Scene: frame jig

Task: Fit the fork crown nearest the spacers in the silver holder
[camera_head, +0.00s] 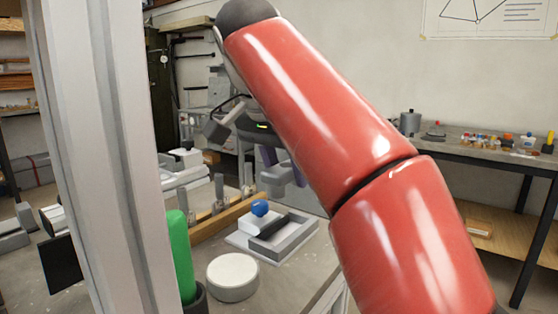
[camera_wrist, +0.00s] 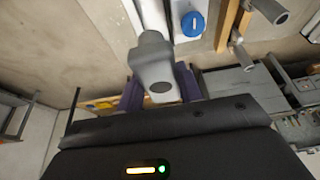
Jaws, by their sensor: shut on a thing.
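My gripper (camera_head: 282,165), with purple fingers, is shut on a grey fork crown (camera_wrist: 155,65) and holds it above the bench. The crown's tube points up and away between the fingers in the wrist view (camera_wrist: 158,90). A light grey holder (camera_head: 283,240) with a blue knob (camera_head: 260,208) stands on the bench below my gripper. Other grey fork parts (camera_head: 218,192) stand along a wooden rack (camera_head: 210,228) to its left. I cannot make out the spacers.
A round white disc (camera_head: 232,277) and a green cylinder in a dark cup (camera_head: 181,255) sit at the near side of the bench. A pale upright post (camera_head: 105,150) blocks part of the left. A side table with small items (camera_head: 490,145) stands at the right.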

